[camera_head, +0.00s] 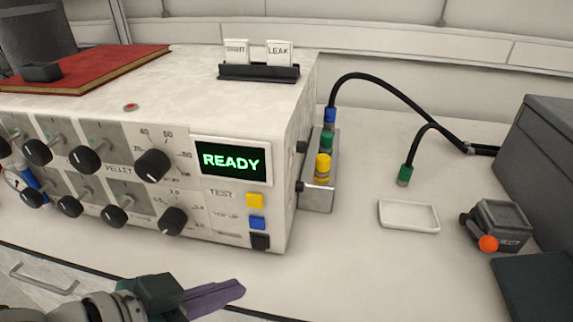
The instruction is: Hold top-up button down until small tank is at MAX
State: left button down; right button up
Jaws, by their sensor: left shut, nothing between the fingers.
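The white control unit (120,75) has a display (231,161) reading READY in green. Below it are a yellow button (255,200) beside the label TEST, a blue button (257,223) beside a blurred label that looks like TOP-UP, and a black button (260,241). My left gripper (238,289) is at the bottom of the view, shut and empty. It is in front of and below the buttons, apart from them, pointing right. My right gripper is not in view. I cannot make out a small tank or a MAX mark.
Several black knobs (153,165) line the unit's front. A metal block with coloured connectors (323,168) and black cables stands at its right side. A white tray (408,216) and a small dark device with an orange knob (488,243) lie further right. The bench before the buttons is clear.

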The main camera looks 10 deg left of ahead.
aim_at(257, 223)
pick_arm(q)
jog(key=w+b, duration=0.2)
jog(key=w, duration=0.1)
jog(key=w+b, duration=0.2)
jog(key=w, duration=0.1)
jog(key=shift+w+d+f, duration=0.1)
jog(key=shift+w+f, duration=0.1)
jog(key=shift+w, duration=0.2)
jog(key=shift+w+r+b, duration=0.2)
jog(key=shift+w+b, duration=0.4)
jog(key=shift+w, duration=0.2)
dwell(1.0)
jog(key=shift+w, duration=0.4)
